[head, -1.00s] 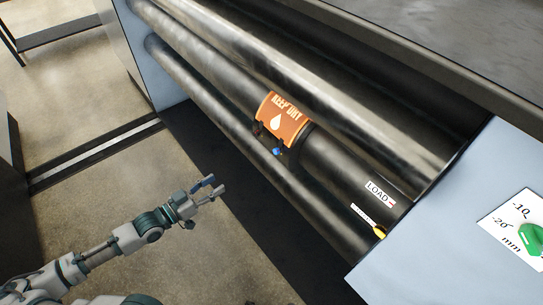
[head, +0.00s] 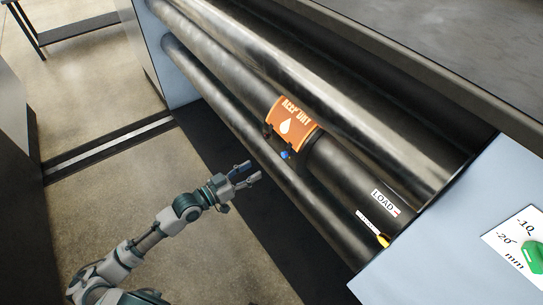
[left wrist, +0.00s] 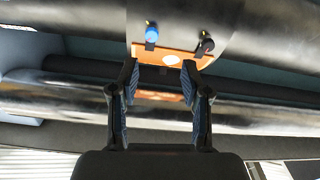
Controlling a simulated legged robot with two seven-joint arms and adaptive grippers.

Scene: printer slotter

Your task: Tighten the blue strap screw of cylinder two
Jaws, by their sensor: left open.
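The blue strap screw (head: 285,155) sits at the lower edge of the orange KEEP DRY plate (head: 292,125), which is wrapped on a dark cylinder (head: 340,165). A black screw (head: 267,131) is beside it on the same edge. In the left wrist view the blue screw (left wrist: 151,36) and black screw (left wrist: 205,46) show beyond the fingers, near the top. My left gripper (head: 250,174) is open and empty, in front of the cylinders and apart from the blue screw, to its lower left. The left wrist view shows its two fingers (left wrist: 158,90) spread. My right gripper is not in view.
Another dark roller (head: 250,135) runs below the plate's cylinder, and a larger one (head: 330,95) above. A light blue side panel (head: 440,255) with a green knob (head: 533,256) stands at the right. A LOAD label (head: 384,201) and yellow tab (head: 383,241) are near it. Floor at left is open.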

